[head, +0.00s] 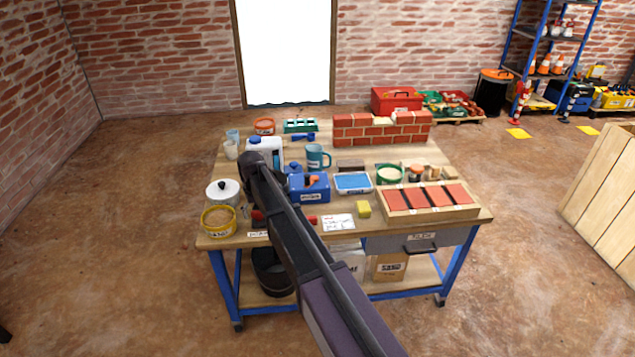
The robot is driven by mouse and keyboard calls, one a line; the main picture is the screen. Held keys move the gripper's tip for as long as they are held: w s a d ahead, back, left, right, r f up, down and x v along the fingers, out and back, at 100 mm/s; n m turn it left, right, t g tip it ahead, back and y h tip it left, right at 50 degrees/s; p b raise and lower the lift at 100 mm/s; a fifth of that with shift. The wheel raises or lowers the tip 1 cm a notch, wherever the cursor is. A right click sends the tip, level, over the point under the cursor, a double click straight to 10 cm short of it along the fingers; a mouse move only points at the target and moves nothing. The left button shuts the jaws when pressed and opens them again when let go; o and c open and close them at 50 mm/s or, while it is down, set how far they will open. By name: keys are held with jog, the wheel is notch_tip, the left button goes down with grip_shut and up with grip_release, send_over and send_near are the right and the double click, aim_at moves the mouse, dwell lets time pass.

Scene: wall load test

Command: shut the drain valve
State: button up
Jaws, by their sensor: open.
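A blue box-shaped unit (322,191) stands mid-table, just right of my arm, with a blue cap and a label on its front. A small orange lever (313,180) sits on it and looks like the drain valve's handle; its exact angle is too small to read. My dark arm rises from the bottom edge and ends in a rounded joint above the table's left half, left of the blue unit. My gripper's fingers cannot be made out; the arm hides what lies under it, including part of the unit's left side.
On the wooden table (455,180) stand a white canister (268,148), a teal mug (317,157), a white lidded pot (222,191), a yellow-rimmed tub (218,221), a brick wall (380,129) and a tile tray (430,212). A yellow block (364,209) lies near the front.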

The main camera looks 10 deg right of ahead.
aim_at(258, 211)
jog(key=n, duration=1.3)
jog(key=shift+r+n+p, duration=0.3)
jog(key=shift+r+p, duration=0.05)
notch_tip(258, 211, up, 13)
jog(key=p, duration=1.3)
jog(key=s+d+r+m+p, duration=0.4)
jog(key=s+d+m, duration=0.1)
jog(key=s+d, duration=0.3)
jog(key=s+d+r+m+p, duration=0.4)
jog(key=s+d+m, duration=0.2)
jog(key=s+d, duration=0.2)
jog(key=shift+d, duration=0.3)
jog(key=shift+w, duration=0.1)
dwell(0.5)
